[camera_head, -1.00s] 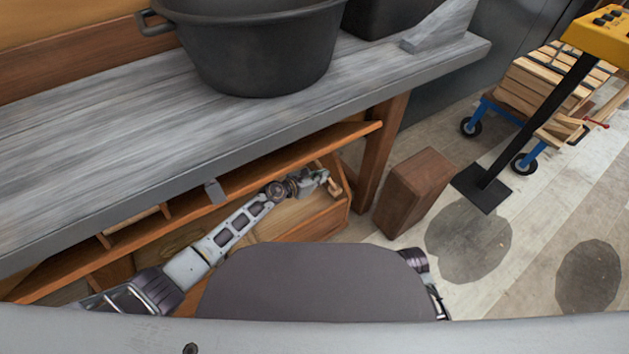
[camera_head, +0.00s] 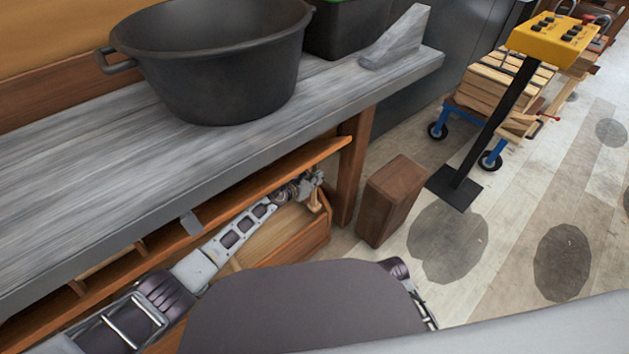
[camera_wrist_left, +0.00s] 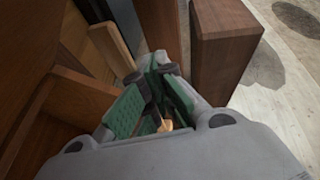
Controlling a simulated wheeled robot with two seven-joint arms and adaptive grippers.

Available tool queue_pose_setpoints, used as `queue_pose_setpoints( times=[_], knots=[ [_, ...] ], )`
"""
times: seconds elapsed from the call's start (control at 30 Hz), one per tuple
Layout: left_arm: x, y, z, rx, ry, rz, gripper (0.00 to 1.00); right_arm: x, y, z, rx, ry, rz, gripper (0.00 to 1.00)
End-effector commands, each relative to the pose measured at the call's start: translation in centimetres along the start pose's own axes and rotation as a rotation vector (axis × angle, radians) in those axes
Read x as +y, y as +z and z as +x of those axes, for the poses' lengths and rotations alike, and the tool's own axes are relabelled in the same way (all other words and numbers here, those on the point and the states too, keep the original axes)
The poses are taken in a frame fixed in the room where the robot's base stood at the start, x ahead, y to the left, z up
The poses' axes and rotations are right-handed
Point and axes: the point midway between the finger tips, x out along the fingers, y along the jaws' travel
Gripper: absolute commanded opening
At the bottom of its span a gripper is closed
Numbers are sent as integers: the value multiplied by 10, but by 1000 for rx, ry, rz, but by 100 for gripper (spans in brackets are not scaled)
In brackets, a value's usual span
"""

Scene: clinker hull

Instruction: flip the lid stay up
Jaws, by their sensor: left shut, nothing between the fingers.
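A wooden chest (camera_head: 300,237) stands open under the workbench, with its raised lid (camera_head: 270,178) just below the bench top. A small pale wooden piece, which looks like the lid stay (camera_head: 314,203), shows at the chest's right end. My left gripper (camera_head: 317,178) is just above it, shut and empty. I cannot tell whether they touch. In the left wrist view the green-padded fingers of my left gripper (camera_wrist_left: 154,68) meet beside wooden boards of the chest (camera_wrist_left: 80,95). Much of the stay is hidden. My right gripper is out of view.
A grey workbench (camera_head: 130,150) carries a black pot (camera_head: 215,75) and overhangs my left arm closely. A brown wooden block (camera_head: 391,200) stands right of the bench leg (camera_head: 350,165). A yellow control box (camera_head: 552,38) on a post is farther right. Floor between is clear.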

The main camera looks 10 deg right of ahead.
Motion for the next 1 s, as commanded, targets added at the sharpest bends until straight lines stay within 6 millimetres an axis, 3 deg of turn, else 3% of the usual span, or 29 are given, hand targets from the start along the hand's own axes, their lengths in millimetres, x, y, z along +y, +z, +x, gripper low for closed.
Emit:
queue_pose_setpoints(
  times=[0.57, 1.0],
  knots=[
    [1, 0, -3, 0, 1, 1, 0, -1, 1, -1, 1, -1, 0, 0],
    [0, 0, -25, 0, 0, 3, 0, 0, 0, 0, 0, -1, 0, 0]
  ],
)
